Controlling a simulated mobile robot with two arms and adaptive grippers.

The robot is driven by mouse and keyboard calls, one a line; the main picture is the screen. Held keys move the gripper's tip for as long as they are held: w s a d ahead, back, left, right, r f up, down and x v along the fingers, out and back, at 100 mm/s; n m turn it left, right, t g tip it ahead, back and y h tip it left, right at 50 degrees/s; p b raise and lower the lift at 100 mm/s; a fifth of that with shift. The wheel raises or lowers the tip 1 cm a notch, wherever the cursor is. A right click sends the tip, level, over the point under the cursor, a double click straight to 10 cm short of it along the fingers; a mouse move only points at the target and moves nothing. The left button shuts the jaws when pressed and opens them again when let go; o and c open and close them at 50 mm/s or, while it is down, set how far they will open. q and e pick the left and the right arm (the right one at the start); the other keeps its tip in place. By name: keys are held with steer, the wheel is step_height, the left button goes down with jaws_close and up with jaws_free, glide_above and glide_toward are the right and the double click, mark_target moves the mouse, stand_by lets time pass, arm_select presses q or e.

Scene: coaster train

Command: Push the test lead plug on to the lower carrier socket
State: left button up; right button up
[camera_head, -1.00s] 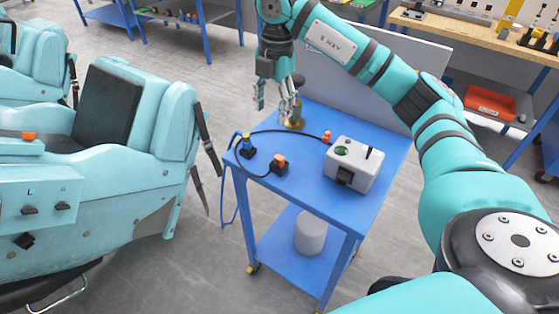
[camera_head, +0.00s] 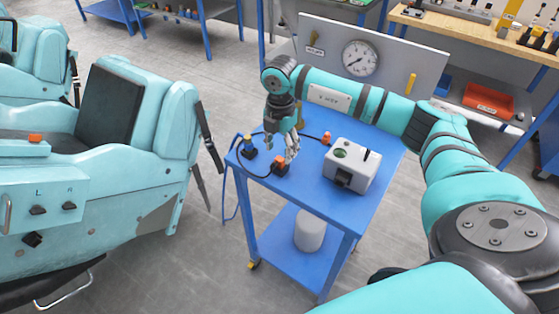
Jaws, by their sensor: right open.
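The test lead plug, black with an orange top (camera_head: 281,164), stands on the blue cart (camera_head: 318,203) with a dark cable looping from it. My right gripper (camera_head: 288,156) is open, pointing down with its fingers at the plug's top and right side. I cannot tell whether they touch it. The arm comes in from the right. The grey test box (camera_head: 352,167) stands to the right on the cart, with an orange cable end (camera_head: 326,138) beside it. I cannot make out the lower carrier socket. My left gripper is not in view.
A black plug with a blue and yellow top (camera_head: 248,147) stands at the cart's left edge. The teal ride car (camera_head: 120,170) fills the left, with grey floor between. A panel with a round gauge (camera_head: 360,57) rises behind the cart. A white cylinder (camera_head: 309,230) stands on the lower shelf.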

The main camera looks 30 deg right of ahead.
mark_target(280, 159)
steer(key=shift+a+f+p, duration=0.15)
steer(key=shift+f+p, duration=0.25)
steer(key=shift+f, duration=1.45)
jaws_close()
